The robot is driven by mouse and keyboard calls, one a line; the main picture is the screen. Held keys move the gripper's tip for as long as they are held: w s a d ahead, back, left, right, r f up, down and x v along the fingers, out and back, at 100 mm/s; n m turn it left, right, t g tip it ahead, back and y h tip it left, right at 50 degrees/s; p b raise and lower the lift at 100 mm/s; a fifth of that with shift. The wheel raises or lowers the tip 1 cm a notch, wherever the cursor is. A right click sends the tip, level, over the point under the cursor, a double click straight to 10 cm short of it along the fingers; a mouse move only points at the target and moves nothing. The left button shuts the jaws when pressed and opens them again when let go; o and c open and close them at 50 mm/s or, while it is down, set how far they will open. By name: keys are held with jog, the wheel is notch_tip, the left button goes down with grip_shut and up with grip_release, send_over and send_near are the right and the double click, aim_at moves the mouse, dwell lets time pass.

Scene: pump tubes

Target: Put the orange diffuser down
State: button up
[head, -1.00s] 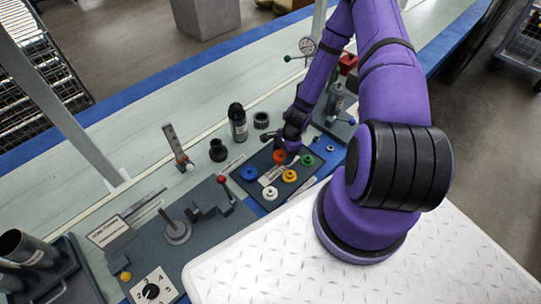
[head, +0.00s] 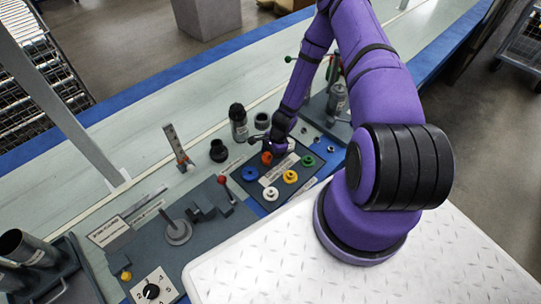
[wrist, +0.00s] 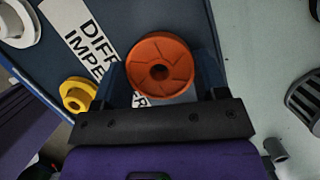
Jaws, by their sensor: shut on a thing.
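The orange diffuser (wrist: 160,66) is a ribbed disc with a centre hole, held between my gripper's two fingers in the wrist view. In the head view the orange diffuser (head: 267,158) shows at the left back part of a dark mat (head: 240,182). My gripper (head: 266,150) is shut on it, reaching down from behind. The disc covers part of the mat's white label (wrist: 92,40). I cannot tell whether it touches the mat or hangs just above it.
On the mat are blue (head: 249,174), white (head: 270,193), yellow (head: 290,176) and green (head: 308,160) parts. Black cylinders (head: 238,122) stand behind it. A press-like stand (head: 328,105) is behind at right.

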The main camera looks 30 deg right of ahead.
jog(key=o, duration=1)
jog(key=shift+f, duration=0.1)
jog(key=w+d+r+n+t, duration=0.1)
jog(key=w+r+n, duration=0.15)
jog(key=r, duration=1.15)
jog(key=w+d+r+n, duration=0.1)
jog(key=d+r+n, duration=0.15)
jog(key=r, duration=1.25)
jog(key=s+a+r+n+t+h, duration=0.1)
jog(key=s+a+r+n, duration=0.15)
jog(key=r, duration=0.65)
jog(key=s+a+r+n+h, duration=0.1)
jog(key=a+r+n, duration=0.2)
jog(key=r, duration=0.6)
jog(key=shift+s+a+r+n+t+h, duration=0.25)
jog(key=shift+s+a+r+n+t, duration=0.8)
jog(key=shift+s+r, duration=2.45)
jog(key=shift+s+a+r+n+g+h, duration=0.1)
jog(key=shift+s+a+r+n+h, duration=0.25)
jog(key=shift+s+r+n, duration=2.25)
jog(key=shift+s+a+r+n+t+h, duration=0.2)
jog(key=shift+s+a+r+n+t, duration=0.5)
jog(key=shift+s+r, duration=3.65)
